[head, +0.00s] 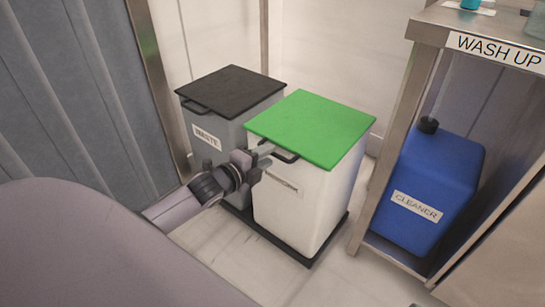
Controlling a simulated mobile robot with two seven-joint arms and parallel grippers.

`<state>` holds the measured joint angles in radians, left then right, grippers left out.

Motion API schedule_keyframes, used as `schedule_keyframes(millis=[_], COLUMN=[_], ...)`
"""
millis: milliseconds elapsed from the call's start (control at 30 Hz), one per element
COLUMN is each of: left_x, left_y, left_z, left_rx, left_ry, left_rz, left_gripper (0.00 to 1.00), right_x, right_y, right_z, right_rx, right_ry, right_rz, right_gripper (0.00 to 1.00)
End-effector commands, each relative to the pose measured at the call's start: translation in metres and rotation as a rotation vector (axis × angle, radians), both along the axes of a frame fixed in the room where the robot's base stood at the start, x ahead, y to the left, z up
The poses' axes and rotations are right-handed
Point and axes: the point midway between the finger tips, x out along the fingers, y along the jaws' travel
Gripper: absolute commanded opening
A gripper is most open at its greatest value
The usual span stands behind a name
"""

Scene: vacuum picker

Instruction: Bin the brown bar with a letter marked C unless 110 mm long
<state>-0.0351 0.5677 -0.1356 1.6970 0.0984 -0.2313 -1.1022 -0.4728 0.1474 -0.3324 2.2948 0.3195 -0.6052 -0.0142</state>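No brown bar shows in the head view. A grey bin (225,135) labelled WASTE stands with its black lid (232,91) down. Beside it on the right stands a white bin (300,203) with a green lid (312,126), also down. My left gripper (266,157) is at the front left edge of the green lid, close to its dark handle (285,156). I cannot tell whether its fingers touch the handle or how far apart they are. The white bin's front label is partly covered and unreadable. My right gripper is out of view.
Both bins stand on a dark base (308,262). A metal-framed bench (425,32) with a WASH UP sign stands at right, with a blue CLEANER container (430,190) under it. A grey curtain (70,90) hangs at left. Pale floor (350,285) is clear in front.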

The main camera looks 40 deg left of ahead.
Motion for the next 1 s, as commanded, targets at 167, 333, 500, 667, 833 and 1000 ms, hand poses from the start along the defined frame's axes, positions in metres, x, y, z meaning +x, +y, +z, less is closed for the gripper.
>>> schedule_keyframes(millis=[167, 333, 500, 667, 833, 1000], left_x=[0.02, 0.031, 0.033, 0.033, 0.033, 0.033], left_y=[-0.002, -0.003, -0.003, -0.003, -0.003, -0.003], left_z=[-0.006, -0.008, -0.008, -0.007, -0.007, -0.007], left_rx=[-0.002, -0.002, -0.002, -0.002, -0.002, -0.002], left_ry=[-0.001, 0.001, 0.001, 0.001, 0.001, 0.002], left_rz=[0.0, 0.0, -0.001, -0.001, -0.001, -0.001], left_gripper=[0.34, 0.34, 0.34, 0.34, 0.0, 0.0], right_x=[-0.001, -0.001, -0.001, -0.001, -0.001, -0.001], right_y=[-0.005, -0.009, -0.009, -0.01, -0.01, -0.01], right_z=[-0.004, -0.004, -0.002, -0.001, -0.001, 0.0], right_rx=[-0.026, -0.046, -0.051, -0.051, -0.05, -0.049], right_ry=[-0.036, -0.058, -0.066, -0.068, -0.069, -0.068], right_rz=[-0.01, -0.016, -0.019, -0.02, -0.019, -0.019], right_gripper=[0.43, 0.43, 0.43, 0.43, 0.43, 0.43])
